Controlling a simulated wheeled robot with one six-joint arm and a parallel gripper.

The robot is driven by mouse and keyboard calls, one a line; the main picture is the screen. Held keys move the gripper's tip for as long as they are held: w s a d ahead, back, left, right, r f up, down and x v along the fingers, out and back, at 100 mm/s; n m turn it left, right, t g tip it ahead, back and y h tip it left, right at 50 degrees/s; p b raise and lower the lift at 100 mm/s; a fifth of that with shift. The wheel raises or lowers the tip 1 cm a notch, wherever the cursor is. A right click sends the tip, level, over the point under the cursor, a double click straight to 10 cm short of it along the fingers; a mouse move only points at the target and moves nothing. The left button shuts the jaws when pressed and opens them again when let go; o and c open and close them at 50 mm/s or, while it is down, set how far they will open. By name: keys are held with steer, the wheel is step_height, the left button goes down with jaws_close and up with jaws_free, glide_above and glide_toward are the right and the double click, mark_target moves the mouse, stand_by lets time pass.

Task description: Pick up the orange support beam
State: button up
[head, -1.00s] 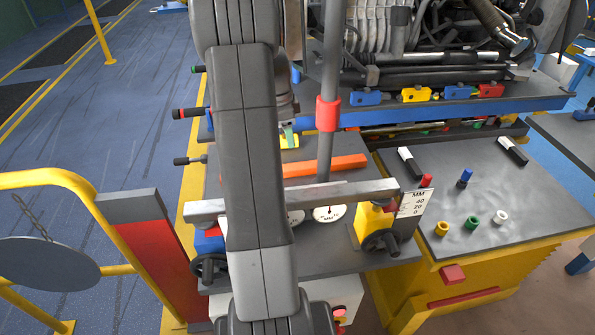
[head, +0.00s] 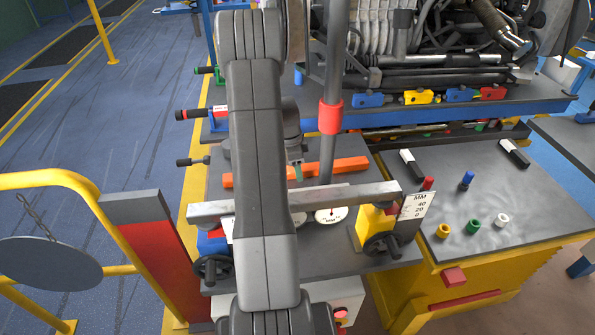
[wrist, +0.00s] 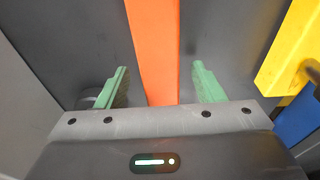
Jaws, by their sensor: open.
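The orange support beam (head: 338,167) lies across the grey bench top in the head view, behind the grey metal bar. My arm hides part of it, and its left end shows at the other side of the arm. In the wrist view the beam (wrist: 155,50) runs lengthwise between the two green fingers of my gripper (wrist: 162,86). The gripper is open, with a gap on each side of the beam and neither finger touching it. In the head view only a bit of the gripper (head: 297,172) shows beside my arm, at the beam.
A grey metal bar (head: 345,196) spans the bench in front of the beam, with a yellow clamp (head: 372,222) at its right. A grey post with a red collar (head: 330,117) stands close to the beam. A yellow part (wrist: 290,50) is at right in the wrist view.

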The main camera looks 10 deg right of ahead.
steer(key=shift+f, duration=0.1)
jaws_close()
stand_by(0.4)
